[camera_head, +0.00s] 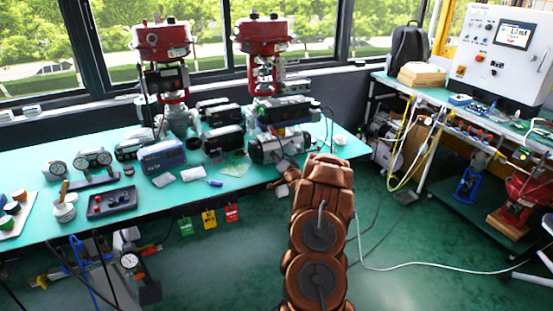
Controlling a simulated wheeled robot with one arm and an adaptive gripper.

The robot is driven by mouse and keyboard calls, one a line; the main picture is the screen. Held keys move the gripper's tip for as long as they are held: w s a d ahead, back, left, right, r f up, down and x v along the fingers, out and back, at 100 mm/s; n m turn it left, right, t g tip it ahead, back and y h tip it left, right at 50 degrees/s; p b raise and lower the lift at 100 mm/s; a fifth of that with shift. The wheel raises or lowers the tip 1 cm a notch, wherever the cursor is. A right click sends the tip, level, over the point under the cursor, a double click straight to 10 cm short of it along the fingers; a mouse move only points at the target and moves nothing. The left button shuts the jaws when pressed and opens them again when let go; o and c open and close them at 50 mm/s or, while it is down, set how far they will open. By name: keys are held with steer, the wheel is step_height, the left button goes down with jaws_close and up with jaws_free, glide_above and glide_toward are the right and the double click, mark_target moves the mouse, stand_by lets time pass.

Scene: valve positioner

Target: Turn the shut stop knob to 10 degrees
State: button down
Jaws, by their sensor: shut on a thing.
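A grey cylindrical actuator (272,149) lies at the front right of the green bench, with other valve equipment behind it. My copper-coloured arm reaches up from the bottom of the view to the bench's front edge. My gripper (285,172) is small in the view, just below the actuator and close against its front. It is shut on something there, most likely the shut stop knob. The knob itself is hidden by the gripper, and its angle cannot be read.
The green bench (110,222) holds two red-topped valves (160,40) (263,36), gauges (93,158), a black tray (112,201) and a blue box (162,155). Coloured tags (209,219) hang at its front. A control cabinet (500,52) stands at right. The green floor between is mostly open, crossed by cables.

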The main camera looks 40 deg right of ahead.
steer(key=shift+a+f, duration=0.1)
steer(key=shift+f, duration=0.1)
steer(key=c, duration=1)
jaws_free()
steer(key=shift+r, duration=0.1)
steer(key=shift+s, duration=0.1)
steer(key=shift+v, duration=5.9)
steer(key=shift+a, duration=0.1)
